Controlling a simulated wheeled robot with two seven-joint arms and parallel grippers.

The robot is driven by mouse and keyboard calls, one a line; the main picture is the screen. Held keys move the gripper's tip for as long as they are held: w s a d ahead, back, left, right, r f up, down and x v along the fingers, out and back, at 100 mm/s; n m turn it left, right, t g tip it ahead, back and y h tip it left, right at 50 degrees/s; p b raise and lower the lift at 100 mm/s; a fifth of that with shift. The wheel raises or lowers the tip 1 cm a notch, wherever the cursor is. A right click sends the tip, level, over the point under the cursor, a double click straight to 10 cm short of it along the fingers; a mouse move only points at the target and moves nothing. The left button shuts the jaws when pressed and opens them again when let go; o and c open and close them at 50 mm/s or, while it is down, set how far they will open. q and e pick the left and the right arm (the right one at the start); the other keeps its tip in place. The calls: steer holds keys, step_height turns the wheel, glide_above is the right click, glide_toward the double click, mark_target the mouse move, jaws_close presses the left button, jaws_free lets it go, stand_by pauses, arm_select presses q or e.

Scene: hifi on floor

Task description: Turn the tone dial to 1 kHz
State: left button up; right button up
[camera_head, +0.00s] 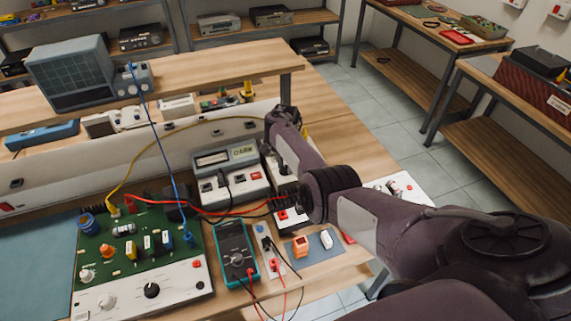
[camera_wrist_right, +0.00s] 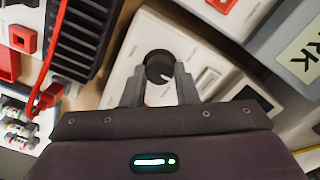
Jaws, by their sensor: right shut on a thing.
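The tone dial (camera_wrist_right: 157,66) is a small round black knob with a pale pointer line, on a white panel (camera_wrist_right: 195,50) in the right wrist view. The pointer slants towards the lower right of that view. I cannot read any scale marks around it. My right gripper (camera_wrist_right: 159,77) is shut on the dial, with one finger on each side. In the head view my right arm reaches over the bench from the right and hides the dial and the fingertips. My left gripper is not in view.
A black ribbed block (camera_wrist_right: 82,35) and a red wire stand close to the gripper. The head view shows a green circuit board (camera_head: 135,245), a teal multimeter (camera_head: 236,252) and a grey meter box (camera_head: 229,178). Red, yellow and blue leads cross the bench.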

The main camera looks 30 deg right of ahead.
steer(key=o, duration=1)
steer(key=shift+r, duration=0.15)
step_height(320, 180, up, 8)
steer(key=shift+f+p, duration=0.25)
steer(key=shift+p, duration=0.1)
